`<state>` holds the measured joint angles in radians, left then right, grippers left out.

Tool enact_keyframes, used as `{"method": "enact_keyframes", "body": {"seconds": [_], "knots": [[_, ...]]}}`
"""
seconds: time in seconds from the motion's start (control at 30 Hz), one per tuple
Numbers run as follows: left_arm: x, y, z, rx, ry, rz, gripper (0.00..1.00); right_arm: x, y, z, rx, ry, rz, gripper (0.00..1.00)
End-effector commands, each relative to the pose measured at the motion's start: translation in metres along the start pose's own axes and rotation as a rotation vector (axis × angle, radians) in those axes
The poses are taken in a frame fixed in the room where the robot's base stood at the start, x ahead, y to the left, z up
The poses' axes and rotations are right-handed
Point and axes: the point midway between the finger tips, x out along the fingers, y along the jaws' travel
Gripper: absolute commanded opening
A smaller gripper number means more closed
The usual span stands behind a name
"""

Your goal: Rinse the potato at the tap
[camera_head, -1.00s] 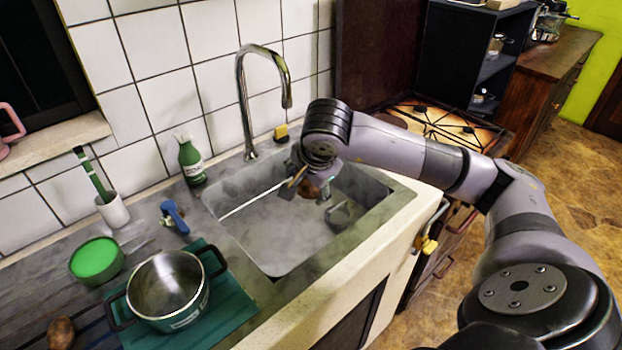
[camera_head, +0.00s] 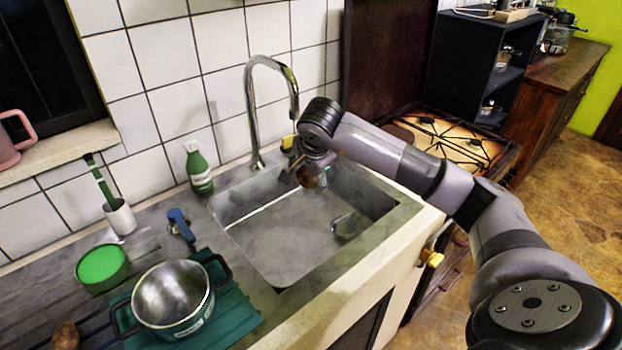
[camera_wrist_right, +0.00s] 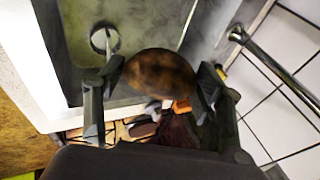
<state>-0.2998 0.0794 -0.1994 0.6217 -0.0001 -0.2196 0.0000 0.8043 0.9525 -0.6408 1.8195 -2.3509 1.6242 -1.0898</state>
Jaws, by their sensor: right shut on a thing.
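The brown potato (camera_head: 309,180) is held over the back of the sink (camera_head: 280,250). It shows large and round between the fingers in the right wrist view (camera_wrist_right: 160,73). My right gripper (camera_head: 303,172) is shut on the potato, with a finger at each side of it. The chrome tap (camera_head: 251,105) arches from behind the sink, and its spout end hangs just above my right gripper. It also shows as a pipe at the upper right of the right wrist view (camera_wrist_right: 262,55). I see no water running. My left gripper is out of view.
A metal strainer (camera_head: 347,226) lies in the sink. A green bottle (camera_head: 198,168), a blue-handled brush (camera_head: 181,226), a green-topped bowl (camera_head: 102,266) and a pot (camera_head: 172,296) stand left of the sink. Another brown lump (camera_head: 65,336) lies at lower left. A gas cooker (camera_head: 455,140) is at right.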

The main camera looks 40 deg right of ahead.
Motion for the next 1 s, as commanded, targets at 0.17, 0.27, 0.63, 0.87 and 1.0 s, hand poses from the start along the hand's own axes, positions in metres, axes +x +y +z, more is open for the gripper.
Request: {"method": "enact_keyframes", "body": {"seconds": [0.17, 0.27, 0.63, 0.87, 1.0], "knots": [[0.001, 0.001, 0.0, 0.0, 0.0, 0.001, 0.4, 0.011, -0.013, -0.006, 0.002, -0.001, 0.0, 0.33], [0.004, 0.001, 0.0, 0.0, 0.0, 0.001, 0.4, 0.019, -0.019, -0.009, 0.002, 0.0, -0.001, 0.33], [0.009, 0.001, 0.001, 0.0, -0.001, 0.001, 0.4, 0.035, -0.038, -0.019, 0.001, 0.001, -0.001, 0.33], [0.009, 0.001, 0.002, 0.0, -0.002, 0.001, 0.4, 0.037, -0.041, -0.02, 0.0, 0.0, -0.001, 0.33], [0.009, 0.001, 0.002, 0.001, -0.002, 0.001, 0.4, 0.037, -0.041, -0.02, 0.0, 0.0, -0.001, 0.33]]}}
